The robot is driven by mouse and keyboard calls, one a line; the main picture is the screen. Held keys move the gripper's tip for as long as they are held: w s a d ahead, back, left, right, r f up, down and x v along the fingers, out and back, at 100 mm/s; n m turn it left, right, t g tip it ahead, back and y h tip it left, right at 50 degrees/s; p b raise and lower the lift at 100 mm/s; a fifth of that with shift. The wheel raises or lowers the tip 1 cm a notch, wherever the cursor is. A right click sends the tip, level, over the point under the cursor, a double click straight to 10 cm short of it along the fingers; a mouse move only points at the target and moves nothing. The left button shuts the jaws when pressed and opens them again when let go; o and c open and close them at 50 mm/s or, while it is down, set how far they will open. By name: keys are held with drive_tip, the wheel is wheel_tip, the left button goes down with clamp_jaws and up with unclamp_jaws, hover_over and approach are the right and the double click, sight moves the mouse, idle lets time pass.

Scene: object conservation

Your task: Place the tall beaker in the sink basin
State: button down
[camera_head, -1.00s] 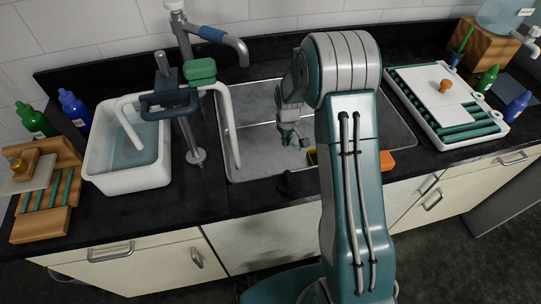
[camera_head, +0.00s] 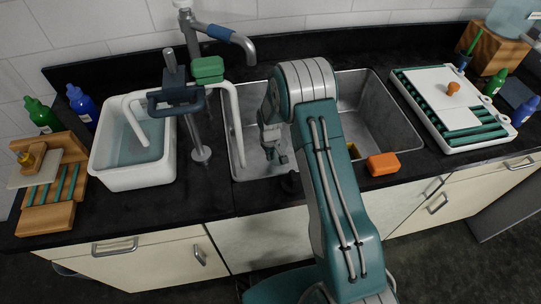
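The metal sink basin (camera_head: 385,112) is set into the dark counter at the middle, partly hidden behind my arm. My gripper (camera_head: 277,158) points down over the left part of the basin. Its fingers are small and dark here, and I cannot tell whether they are open or shut. I cannot make out a tall beaker, in my gripper or elsewhere; my arm hides part of the basin.
An orange block (camera_head: 383,164) lies at the basin's front edge. A white water-filled tub (camera_head: 130,178) and a faucet stand (camera_head: 199,150) are left of the sink. A white drying tray (camera_head: 440,125) is to the right. A wooden rack (camera_head: 45,217) stands far left.

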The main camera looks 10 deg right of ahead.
drive_tip(key=c, duration=0.8)
unclamp_jaws()
drive_tip(key=s+r+t, duration=0.1)
drive_tip(key=s+r, duration=0.1)
drive_tip(key=r, duration=1)
drive_tip(key=s+r, duration=0.2)
drive_tip(key=r, duration=1)
drive_tip(key=s+d+r+m+t, duration=0.1)
drive_tip(key=s+r+m+t, duration=0.1)
drive_tip(key=s+r, duration=0.65)
drive_tip(key=s+r+m+t, duration=0.1)
drive_tip(key=s+r, duration=0.2)
drive_tip(key=s, duration=0.6)
drive_tip(key=s+d+r+t, duration=0.1)
drive_tip(key=s+r, duration=0.3)
drive_tip(key=s, duration=0.5)
drive_tip(key=shift+s+d+m, duration=0.15)
drive_tip(key=shift+s+m, duration=0.2)
drive_tip(key=shift+m, duration=0.05)
